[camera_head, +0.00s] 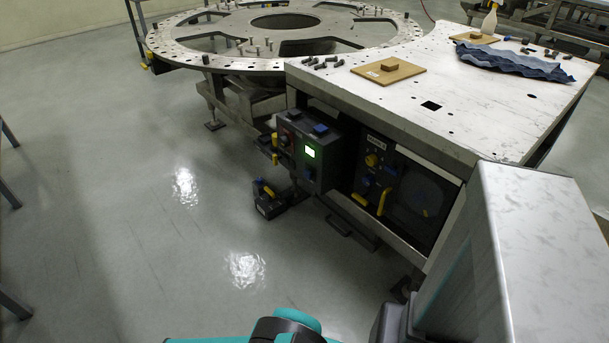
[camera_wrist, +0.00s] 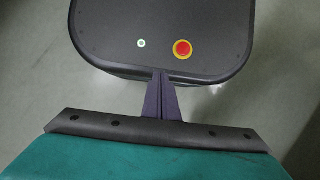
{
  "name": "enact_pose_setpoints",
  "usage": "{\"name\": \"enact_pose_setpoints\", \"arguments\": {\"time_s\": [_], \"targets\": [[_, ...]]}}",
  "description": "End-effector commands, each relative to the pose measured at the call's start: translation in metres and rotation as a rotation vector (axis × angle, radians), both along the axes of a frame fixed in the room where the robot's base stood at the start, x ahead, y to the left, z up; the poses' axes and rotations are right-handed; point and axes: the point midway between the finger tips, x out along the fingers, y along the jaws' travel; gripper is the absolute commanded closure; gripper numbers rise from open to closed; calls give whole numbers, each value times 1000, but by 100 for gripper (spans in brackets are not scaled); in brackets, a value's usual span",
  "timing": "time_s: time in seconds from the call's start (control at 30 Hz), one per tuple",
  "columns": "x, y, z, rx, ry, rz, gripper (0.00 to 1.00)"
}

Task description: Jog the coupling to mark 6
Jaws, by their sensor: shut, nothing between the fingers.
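The large round turret plate (camera_head: 187,50) with a ring of holes is at the top left of the head view, beside the table. Several upright pins stand on its near side. I cannot make out which part is the coupling, and no mark numbers are readable. My gripper (camera_wrist: 161,75) is shut and empty in the wrist view, away from the plate and the box.
The floor (camera_head: 120,210) at left is clear.

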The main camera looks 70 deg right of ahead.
Motion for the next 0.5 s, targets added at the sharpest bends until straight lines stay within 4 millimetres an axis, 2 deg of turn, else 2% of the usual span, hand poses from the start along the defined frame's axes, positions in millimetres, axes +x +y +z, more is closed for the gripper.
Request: {"name": "enact_pose_setpoints", "arguments": {"time_s": [0.27,0.37,0.5], "targets": [[2,-2,-1,0,-4,0,100],[10,-7,-2,-2,-17,0,100],[30,-24,-7,-12,-56,5,100]]}}
